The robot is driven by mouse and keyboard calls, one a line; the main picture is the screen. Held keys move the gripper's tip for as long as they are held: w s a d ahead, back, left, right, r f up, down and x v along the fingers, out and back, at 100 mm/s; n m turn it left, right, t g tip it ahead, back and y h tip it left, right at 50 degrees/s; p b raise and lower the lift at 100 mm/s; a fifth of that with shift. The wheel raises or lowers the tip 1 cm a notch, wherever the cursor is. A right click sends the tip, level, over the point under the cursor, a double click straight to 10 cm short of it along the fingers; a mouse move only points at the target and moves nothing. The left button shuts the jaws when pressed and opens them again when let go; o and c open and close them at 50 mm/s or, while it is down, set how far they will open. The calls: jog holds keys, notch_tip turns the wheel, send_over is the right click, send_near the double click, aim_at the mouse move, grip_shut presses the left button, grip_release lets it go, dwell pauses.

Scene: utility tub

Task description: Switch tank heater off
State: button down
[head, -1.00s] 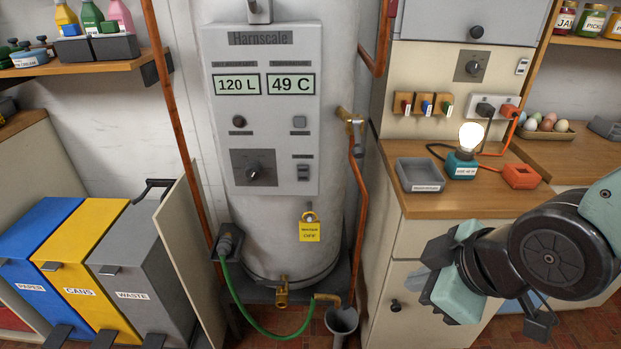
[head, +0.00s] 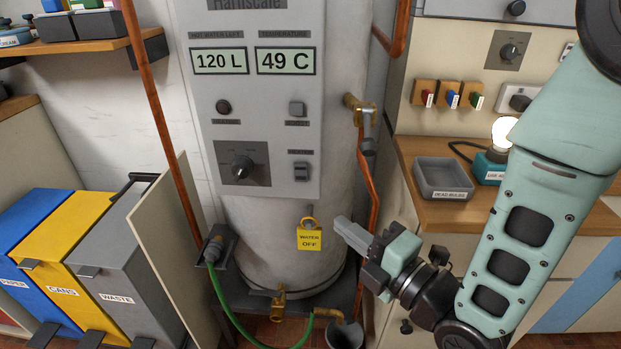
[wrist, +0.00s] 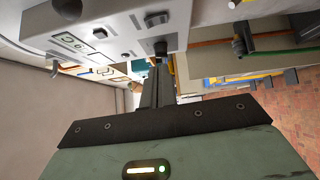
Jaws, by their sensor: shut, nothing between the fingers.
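The white tank (head: 290,235) carries a grey control panel (head: 265,115) with two displays reading 120 L and 49 C. Below them are a dark round button or lamp (head: 223,107), a square grey button (head: 297,109), a large dark dial (head: 242,167) and a small rocker switch (head: 301,171). In the wrist view my gripper (wrist: 158,85) points toward the panel (wrist: 105,30), seen at a steep angle.
A yellow "WATER OFF" tag (head: 310,239) hangs just left of my gripper. A copper pipe (head: 369,190) and brass valve (head: 360,108) run along the tank's right side. A counter (head: 420,205) with a grey tray (head: 443,178) stands right. Bins and an upright board stand left.

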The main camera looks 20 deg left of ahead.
jog(key=shift+n+y, duration=0.3)
jog(key=p, duration=0.2)
send_near(295, 169)
jog(key=s+a, duration=0.1)
jog(key=a, duration=0.2)
jog(key=w, duration=0.1)
jog(key=w+a, duration=0.1)
jog(key=w+a+p, duration=0.1)
jog(key=w, duration=0.1)
jog(key=shift+r, duration=0.2)
